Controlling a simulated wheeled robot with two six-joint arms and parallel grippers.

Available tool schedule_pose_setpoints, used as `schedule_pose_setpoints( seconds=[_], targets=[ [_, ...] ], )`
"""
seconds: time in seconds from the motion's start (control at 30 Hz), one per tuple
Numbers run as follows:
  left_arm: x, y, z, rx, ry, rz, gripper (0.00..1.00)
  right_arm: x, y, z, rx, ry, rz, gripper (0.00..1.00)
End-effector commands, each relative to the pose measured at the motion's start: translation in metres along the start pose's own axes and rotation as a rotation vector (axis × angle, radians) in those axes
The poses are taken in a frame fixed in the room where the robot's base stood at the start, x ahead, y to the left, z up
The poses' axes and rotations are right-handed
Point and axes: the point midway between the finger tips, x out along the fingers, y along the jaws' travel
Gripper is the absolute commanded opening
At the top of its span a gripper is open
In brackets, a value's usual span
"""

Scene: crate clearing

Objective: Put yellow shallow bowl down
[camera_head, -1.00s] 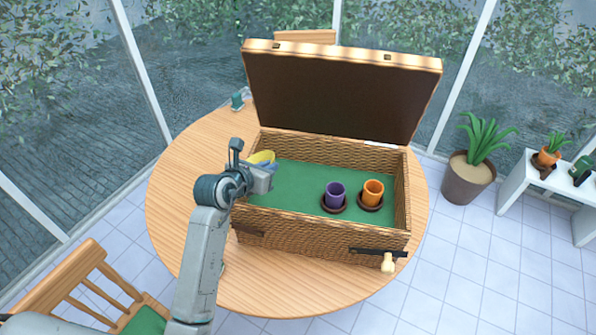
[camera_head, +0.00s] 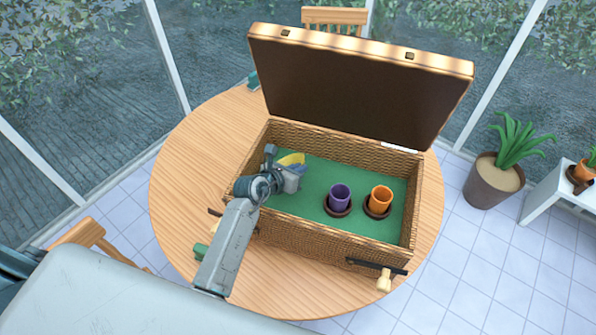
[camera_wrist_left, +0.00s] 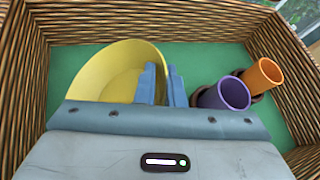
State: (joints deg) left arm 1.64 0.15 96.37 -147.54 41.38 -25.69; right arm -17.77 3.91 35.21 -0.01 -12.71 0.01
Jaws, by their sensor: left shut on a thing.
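The yellow shallow bowl (camera_wrist_left: 100,75) is tilted in the left wrist view, its right side between the fingers of my left gripper (camera_wrist_left: 165,85). In the head view the bowl (camera_head: 292,159) shows only as a yellow sliver at the left end of the open wicker crate (camera_head: 330,236). My left gripper (camera_head: 300,170) is inside the crate's left end, shut on the bowl's wall. The bowl is over or on the green lining; whether it touches cannot be told. My right gripper is not in view.
A purple cup (camera_head: 340,196) and an orange cup (camera_head: 381,199) stand on brown saucers in the crate's right half. The crate's lid (camera_head: 350,90) stands open at the back. Green lining (camera_head: 315,180) is bare between bowl and cups. The crate rests on a round wooden table (camera_head: 190,190).

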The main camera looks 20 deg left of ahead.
Motion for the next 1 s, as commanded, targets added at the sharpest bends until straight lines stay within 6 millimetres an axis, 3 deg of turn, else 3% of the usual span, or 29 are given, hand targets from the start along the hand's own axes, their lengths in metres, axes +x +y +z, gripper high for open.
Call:
schedule_pose_setpoints(
  seconds=[0.2,0.53,0.6,0.67,1.0],
  targets=[
    [0.010,0.004,-0.020,-0.001,0.000,0.000,0.00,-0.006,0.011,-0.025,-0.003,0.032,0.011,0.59],
    [0.012,0.004,-0.023,0.000,-0.001,0.000,0.00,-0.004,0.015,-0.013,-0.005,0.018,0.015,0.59],
    [0.012,0.004,-0.022,0.000,0.000,0.000,0.20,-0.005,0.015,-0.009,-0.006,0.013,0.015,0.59],
    [0.011,0.004,-0.022,0.000,-0.001,0.000,0.31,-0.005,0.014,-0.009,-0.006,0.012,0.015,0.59],
    [0.009,0.004,-0.019,0.000,-0.001,0.000,0.31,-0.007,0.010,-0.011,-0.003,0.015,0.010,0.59]
  ],
)
